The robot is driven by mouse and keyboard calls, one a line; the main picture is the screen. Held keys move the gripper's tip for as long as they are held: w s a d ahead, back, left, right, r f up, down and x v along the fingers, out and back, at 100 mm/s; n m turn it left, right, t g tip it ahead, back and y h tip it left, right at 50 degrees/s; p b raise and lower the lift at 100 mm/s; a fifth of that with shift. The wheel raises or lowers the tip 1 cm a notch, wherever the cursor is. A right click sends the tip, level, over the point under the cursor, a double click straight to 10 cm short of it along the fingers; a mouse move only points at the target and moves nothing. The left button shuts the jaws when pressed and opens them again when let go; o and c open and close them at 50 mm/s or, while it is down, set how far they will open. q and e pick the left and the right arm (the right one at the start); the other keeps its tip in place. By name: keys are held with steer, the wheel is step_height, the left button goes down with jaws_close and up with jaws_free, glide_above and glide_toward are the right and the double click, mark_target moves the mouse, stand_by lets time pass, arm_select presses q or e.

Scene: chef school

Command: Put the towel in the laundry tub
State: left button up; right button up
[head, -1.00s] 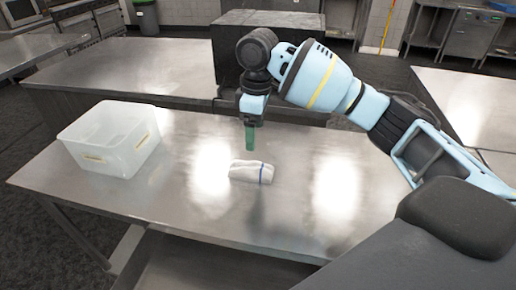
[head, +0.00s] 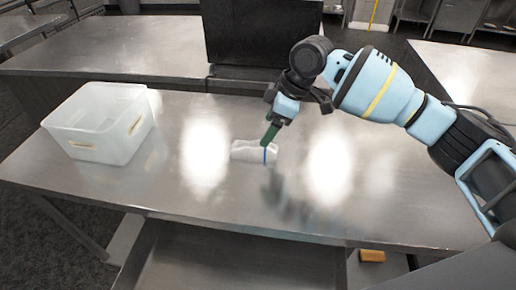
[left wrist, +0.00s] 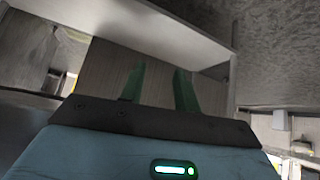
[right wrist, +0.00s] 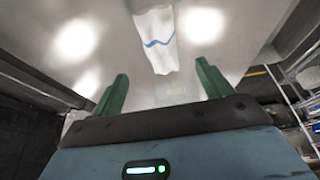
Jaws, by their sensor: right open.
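The towel (head: 248,152), a white roll with a blue stripe, lies on the steel table. The laundry tub (head: 98,143), a translucent white box with yellowish handle patches, stands on the table's left part and looks empty. My right gripper (head: 268,140) is open, pointing down at the towel's striped right end; contact cannot be told. In the right wrist view, the towel (right wrist: 155,35) lies ahead, in line with the gap between the green fingers (right wrist: 162,78). My left gripper (left wrist: 160,80) is open and empty in its wrist view, and out of the head view.
The steel table (head: 330,215) is bare between towel and tub and to the right. A dark block (head: 262,40) stands behind it, beside another steel counter (head: 110,50). A small orange-brown item (head: 372,256) shows low below the front edge.

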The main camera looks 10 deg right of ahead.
mark_target(255, 145)
steer(key=shift+x, duration=1)
steer(key=shift+a+x, duration=0.15)
steer(key=shift+x, duration=1.25)
steer(key=shift+a+x, duration=0.15)
steer(key=shift+x, duration=1.2)
steer(key=shift+r, duration=0.1)
steer(key=shift+c, duration=0.5)
steer(key=c, duration=1)
steer(key=shift+c, duration=0.3)
steer(key=shift+r, duration=0.15)
